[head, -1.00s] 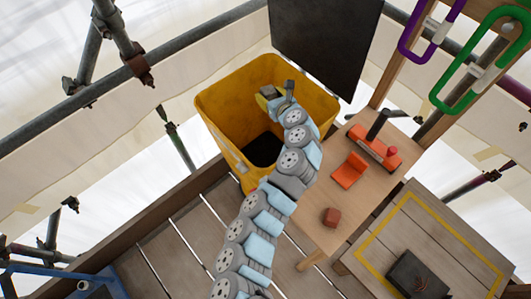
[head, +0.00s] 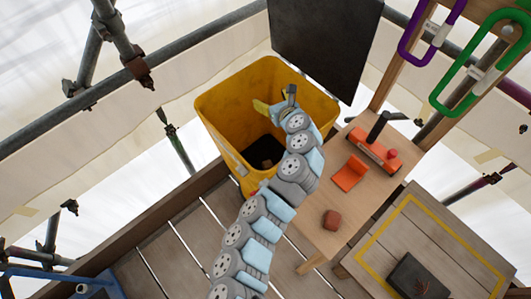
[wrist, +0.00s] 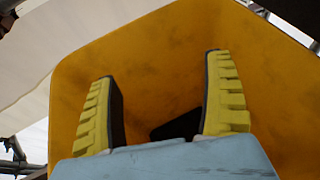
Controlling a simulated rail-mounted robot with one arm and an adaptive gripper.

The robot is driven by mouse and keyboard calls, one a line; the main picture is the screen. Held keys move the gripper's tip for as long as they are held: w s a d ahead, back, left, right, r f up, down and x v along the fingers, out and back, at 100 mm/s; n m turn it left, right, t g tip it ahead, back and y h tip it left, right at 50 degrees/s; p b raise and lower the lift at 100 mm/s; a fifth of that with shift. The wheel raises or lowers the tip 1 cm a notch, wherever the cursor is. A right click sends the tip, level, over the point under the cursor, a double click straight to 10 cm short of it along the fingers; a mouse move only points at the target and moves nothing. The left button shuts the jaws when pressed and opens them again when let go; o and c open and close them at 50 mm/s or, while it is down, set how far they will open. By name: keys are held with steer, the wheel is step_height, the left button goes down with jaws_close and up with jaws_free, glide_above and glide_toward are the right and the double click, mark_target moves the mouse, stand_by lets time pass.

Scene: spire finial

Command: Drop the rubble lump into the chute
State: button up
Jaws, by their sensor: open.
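The chute (head: 222,108) is a wide yellow hopper with a dark square opening at its bottom. My gripper (head: 264,107) is inside the hopper's upper part, above that opening. In the wrist view my gripper (wrist: 162,80) has its two yellow ribbed fingers wide apart with nothing between them. A small brownish patch (head: 268,163) shows within the dark opening; it may be the rubble lump, but it is too small to tell. A reddish-brown lump (head: 331,220) sits on the wooden bench, apart from the gripper.
The wooden bench (head: 315,238) right of the chute carries an orange tool (head: 372,149) and an orange bracket (head: 349,174). A yellow-outlined platform (head: 455,235) holds a dark box (head: 418,277). A dark panel (head: 325,40) stands behind the chute. Scaffold poles surround the deck.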

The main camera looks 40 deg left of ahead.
steer(key=v, duration=1)
steer(key=shift+d+r, duration=0.15)
steer(key=shift+d, duration=0.1)
steer(key=shift+r, duration=0.1)
